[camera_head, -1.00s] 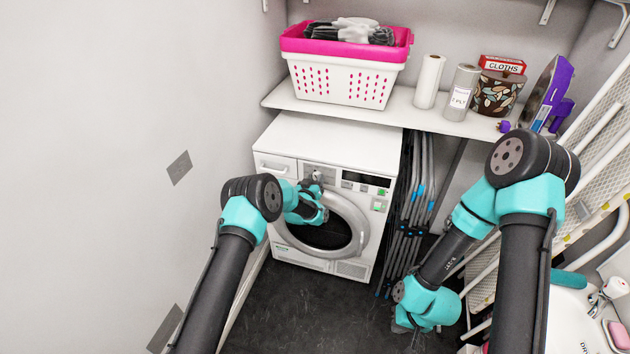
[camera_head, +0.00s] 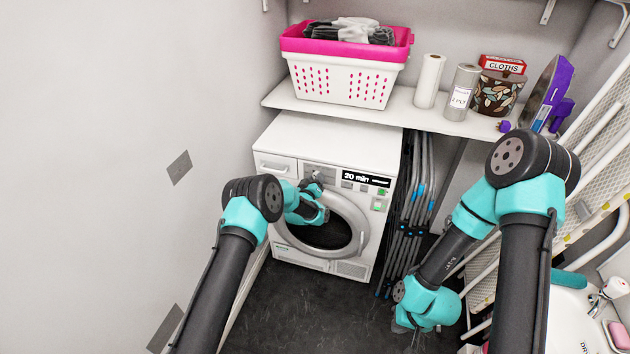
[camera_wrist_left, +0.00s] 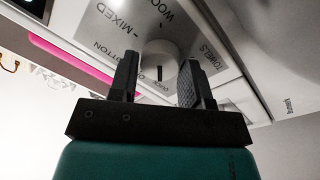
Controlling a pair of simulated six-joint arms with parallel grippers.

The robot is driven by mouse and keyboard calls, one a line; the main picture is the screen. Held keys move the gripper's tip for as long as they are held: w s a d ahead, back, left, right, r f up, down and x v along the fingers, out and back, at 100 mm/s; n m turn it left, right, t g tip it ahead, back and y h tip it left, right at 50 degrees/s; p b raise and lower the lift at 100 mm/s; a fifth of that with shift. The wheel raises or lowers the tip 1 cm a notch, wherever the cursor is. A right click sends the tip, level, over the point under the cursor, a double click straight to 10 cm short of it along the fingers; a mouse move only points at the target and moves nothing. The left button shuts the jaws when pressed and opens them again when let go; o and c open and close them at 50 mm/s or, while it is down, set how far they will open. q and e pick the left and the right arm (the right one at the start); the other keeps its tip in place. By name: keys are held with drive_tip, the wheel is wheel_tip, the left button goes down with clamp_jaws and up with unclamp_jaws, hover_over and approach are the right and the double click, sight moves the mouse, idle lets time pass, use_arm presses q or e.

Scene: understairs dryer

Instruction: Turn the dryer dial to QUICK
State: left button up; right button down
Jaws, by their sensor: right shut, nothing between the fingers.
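The white dryer (camera_head: 335,145) stands against the back wall, and its display (camera_head: 366,180) reads "20 min". In the left wrist view the round white dial (camera_wrist_left: 160,60) has a dark pointer mark on the side towards my gripper, near a small label that looks like QUICK. MIXED, COTTON, WOOL and TOWELS labels surround it. My left gripper (camera_wrist_left: 160,62) is open, with one finger on each side of the dial. Contact with the dial cannot be told. In the head view my left gripper (camera_head: 314,186) is at the control panel. My right gripper (camera_head: 413,336) hangs low over the floor, shut and empty.
A shelf (camera_head: 385,112) above the dryer holds a pink and white basket (camera_head: 340,80), rolls, a patterned tin and an iron. Folded grey poles (camera_head: 412,210) stand right of the dryer. The dark floor (camera_head: 300,315) in front is clear.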

use_arm(q)
drive_tip(key=o, duration=0.4)
drive_tip(key=shift+s, duration=0.2)
drive_tip(key=v, duration=1.7)
drive_tip(key=s+a+f+g+y, duration=0.1)
drive_tip(key=s+a+f+g, duration=0.25)
drive_tip(key=s, duration=0.45)
drive_tip(key=s+a+f+m+g, duration=0.1)
drive_tip(key=s+a+f+g, duration=0.1)
drive_tip(key=s+a+g, duration=0.35)
drive_tip(key=s+a+f+g+y, duration=0.1)
drive_tip(key=s+a+f+g, duration=0.2)
drive_tip(key=s, duration=0.6)
drive_tip(key=s+g, duration=0.1)
drive_tip(key=s, duration=0.3)
drive_tip(key=s+a+r+g, duration=0.1)
drive_tip(key=s+g, duration=0.1)
drive_tip(key=s, duration=0.3)
drive_tip(key=s+a+g, duration=0.1)
drive_tip(key=s, duration=0.3)
drive_tip(key=shift+s+a+r+g, duration=0.2)
drive_tip(key=shift+s+r+g, duration=0.1)
drive_tip(key=shift+s+g, duration=0.1)
drive_tip(key=shift+w, duration=0.1)
